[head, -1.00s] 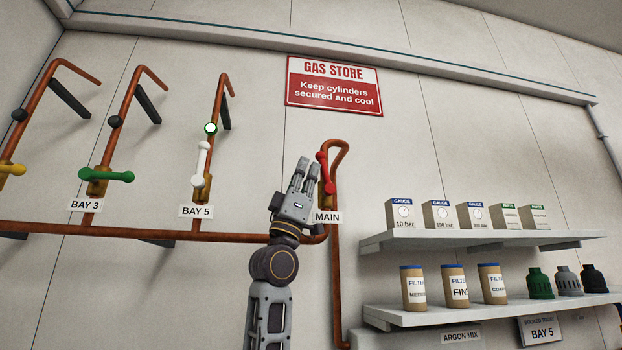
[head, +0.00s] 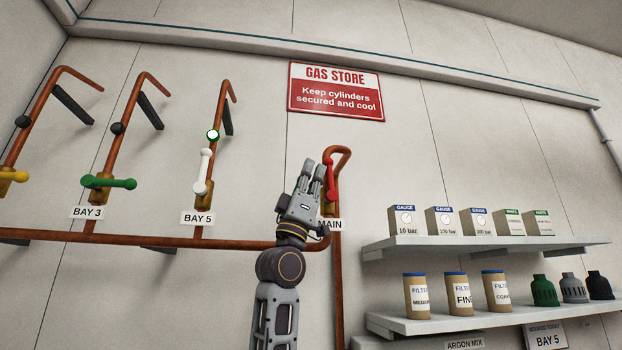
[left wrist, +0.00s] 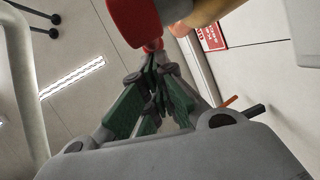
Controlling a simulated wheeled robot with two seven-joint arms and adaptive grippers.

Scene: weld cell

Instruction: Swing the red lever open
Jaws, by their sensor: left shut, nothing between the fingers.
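The red lever (head: 330,180) is on the MAIN copper pipe (head: 337,270). It stands nearly upright, roughly in line with the pipe. My left gripper (head: 318,168) is shut and empty, pointing up just left of the lever. Its fingertips overlap the lever's left edge in the head view; I cannot tell for certain whether they touch. In the left wrist view the shut fingers (left wrist: 152,75) reach up to the red lever (left wrist: 137,18), whose near end fills the top middle. The gripper partly hides the MAIN label (head: 331,225). My right gripper is not in view.
To the left are a white lever (head: 203,172) at BAY 5, a green lever (head: 108,182) at BAY 3 and a yellow lever (head: 12,175). At right, an upper shelf (head: 480,243) holds boxes and a lower shelf (head: 480,321) holds canisters. The wall above the lever is clear below the sign (head: 337,92).

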